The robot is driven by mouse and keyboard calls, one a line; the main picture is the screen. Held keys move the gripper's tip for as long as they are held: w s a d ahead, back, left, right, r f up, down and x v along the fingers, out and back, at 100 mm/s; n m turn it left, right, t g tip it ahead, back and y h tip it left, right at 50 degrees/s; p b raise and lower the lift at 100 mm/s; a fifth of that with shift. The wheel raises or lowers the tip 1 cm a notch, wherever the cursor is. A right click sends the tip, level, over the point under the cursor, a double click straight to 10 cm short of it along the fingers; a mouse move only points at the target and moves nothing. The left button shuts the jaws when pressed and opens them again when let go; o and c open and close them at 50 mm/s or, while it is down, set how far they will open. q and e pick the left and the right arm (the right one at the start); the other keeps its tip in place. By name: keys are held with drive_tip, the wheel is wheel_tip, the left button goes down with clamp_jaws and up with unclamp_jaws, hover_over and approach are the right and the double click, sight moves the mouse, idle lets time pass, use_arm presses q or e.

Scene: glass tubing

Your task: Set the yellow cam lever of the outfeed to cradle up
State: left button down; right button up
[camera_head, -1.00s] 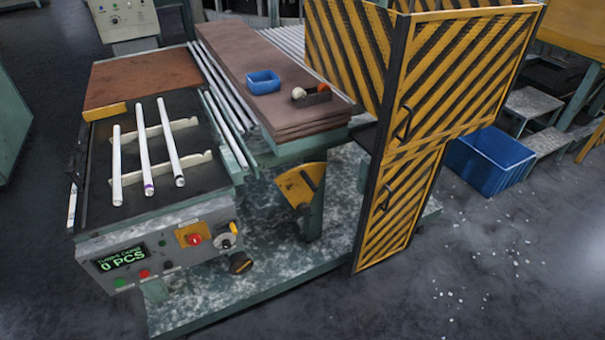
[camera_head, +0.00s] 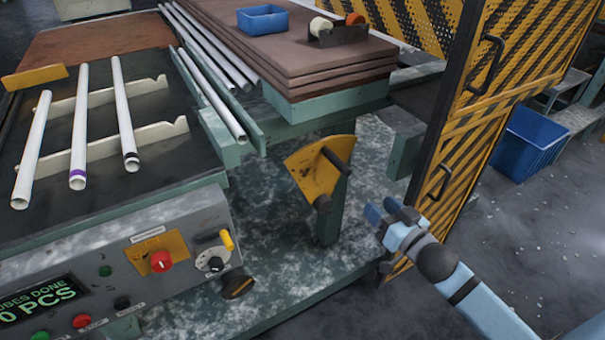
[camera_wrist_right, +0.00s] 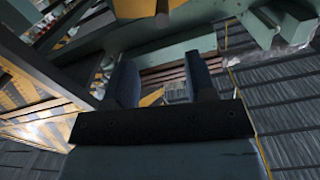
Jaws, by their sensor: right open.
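The yellow cam lever (camera_head: 312,172) is a fan-shaped plate on a green post below the stacked brown boards. A dark grip bar (camera_head: 337,160) sticks out at its upper right, and a dark round hub shows at its lower edge. My right gripper (camera_head: 382,210) is open and empty, to the right of the lever and a little lower in the picture, apart from it. In the right wrist view, the two fingers (camera_wrist_right: 161,72) stand apart with nothing between them. A yellow piece at the top edge there may be the lever. My left gripper is not in view.
A yellow-black striped guard door (camera_head: 490,130) stands close behind my right gripper. The control panel (camera_head: 150,262) with knobs and buttons is at lower left. Glass tubes (camera_head: 80,130) lie on cradle rails (camera_head: 150,133). A blue bin (camera_head: 530,143) stands on the floor at right.

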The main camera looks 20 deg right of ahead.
sight(342, 169)
drive_tip(key=w, duration=0.4)
drive_tip(key=w+b, duration=0.1)
drive_tip(key=w, duration=0.4)
drive_tip(key=w+a+b, duration=0.1)
drive_tip(key=w, duration=0.4)
drive_tip(key=shift+w+a+r, duration=0.1)
drive_tip(key=shift+w, duration=0.4)
drive_tip(key=c, duration=0.8)
clamp_jaws()
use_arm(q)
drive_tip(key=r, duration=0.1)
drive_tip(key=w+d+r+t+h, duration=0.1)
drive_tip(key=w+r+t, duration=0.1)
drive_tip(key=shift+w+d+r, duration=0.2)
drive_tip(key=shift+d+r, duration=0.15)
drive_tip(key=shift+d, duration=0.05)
use_arm(e)
drive_tip(key=shift+a, duration=0.1)
